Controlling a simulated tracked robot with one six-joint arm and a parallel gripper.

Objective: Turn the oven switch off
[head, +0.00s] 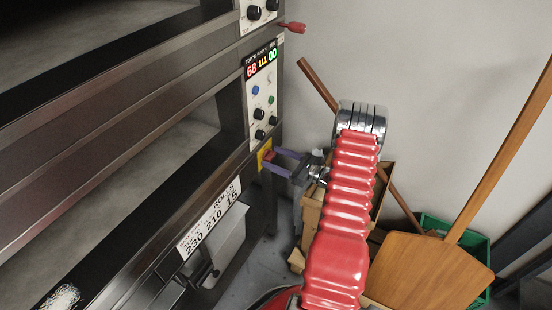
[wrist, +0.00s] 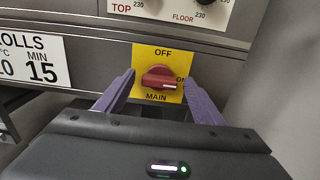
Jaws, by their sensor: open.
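The oven switch (wrist: 159,77) is a red rotary knob on a yellow plate (wrist: 146,53). The plate reads OFF at the top, ON at the right and MAIN below. The knob's pale mark points right, toward ON. In the head view the yellow plate (head: 264,154) is low on the oven's right front, partly hidden by my fingers. My gripper (head: 272,161) is open in front of it. In the wrist view its purple fingers (wrist: 158,80) stand left and right of the knob, with gaps on both sides. I cannot tell how far their tips reach along it.
The oven control panel (head: 262,95) with dials and a lit display is above the switch. A rolls label (head: 209,218) is to the left. A wooden peel (head: 430,268), a green crate (head: 432,224) and wooden boxes (head: 310,215) stand to the right.

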